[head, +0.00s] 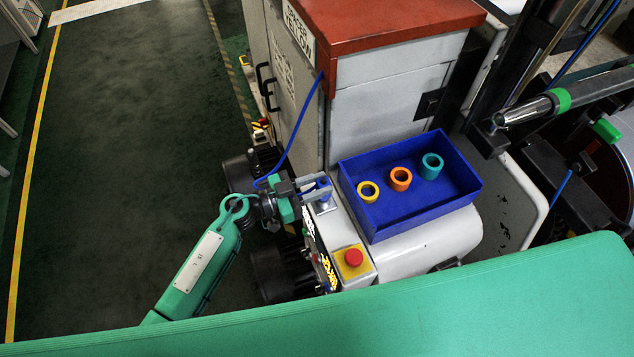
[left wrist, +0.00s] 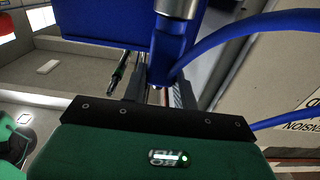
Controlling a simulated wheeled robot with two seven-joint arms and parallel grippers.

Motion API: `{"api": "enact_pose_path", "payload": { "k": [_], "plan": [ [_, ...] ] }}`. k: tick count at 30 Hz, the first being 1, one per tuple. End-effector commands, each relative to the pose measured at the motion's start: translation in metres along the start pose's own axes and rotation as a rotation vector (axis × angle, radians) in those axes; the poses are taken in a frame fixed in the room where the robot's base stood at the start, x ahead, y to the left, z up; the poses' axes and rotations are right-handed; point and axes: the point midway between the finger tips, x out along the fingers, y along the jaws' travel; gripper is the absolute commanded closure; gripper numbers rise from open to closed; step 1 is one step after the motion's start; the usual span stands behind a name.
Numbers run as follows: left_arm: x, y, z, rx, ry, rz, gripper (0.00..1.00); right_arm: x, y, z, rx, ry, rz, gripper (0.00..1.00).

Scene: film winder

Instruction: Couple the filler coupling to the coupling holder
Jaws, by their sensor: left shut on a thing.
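The filler coupling (head: 322,184) is a small blue piece with a blue hose, at the end of my left arm beside the machine. My left gripper (head: 316,187) is shut on it. In the left wrist view the blue coupling (left wrist: 172,45) stands in front of the gripper body, with a silver cylinder at its upper end. A small light metal part (head: 325,207), which looks like the coupling holder, sits on the machine's ledge just below the coupling. I cannot tell whether the two touch or are joined. My right gripper is not in view.
A blue tray (head: 425,211) with yellow, orange and teal rings stands right of the coupling. A red emergency button (head: 353,257) on a yellow plate is below it. The blue hose (head: 299,131) runs up along the grey cabinet (head: 390,105). The floor at left is clear.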

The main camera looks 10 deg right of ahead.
Motion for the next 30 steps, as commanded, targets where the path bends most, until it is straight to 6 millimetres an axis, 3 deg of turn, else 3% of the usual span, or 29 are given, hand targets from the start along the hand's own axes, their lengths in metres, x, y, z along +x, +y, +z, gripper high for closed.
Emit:
{"api": "enact_pose_path", "payload": {
  "k": [3,4,8,20,30],
  "plan": [
    [0.0,0.0,0.003,0.0,-0.001,0.0,1.0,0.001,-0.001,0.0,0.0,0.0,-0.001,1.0],
    [0.0,0.0,0.003,0.0,-0.001,0.0,0.69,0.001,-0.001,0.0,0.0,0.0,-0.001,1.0],
    [0.0,0.0,0.003,0.0,-0.001,0.0,0.46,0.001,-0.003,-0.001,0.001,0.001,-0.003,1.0],
    [-0.007,0.0,0.005,0.001,-0.003,-0.001,0.46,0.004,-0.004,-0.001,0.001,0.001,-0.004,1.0],
    [-0.062,0.0,0.008,0.002,-0.005,0.0,0.46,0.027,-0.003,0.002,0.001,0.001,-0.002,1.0]
  ]
}}
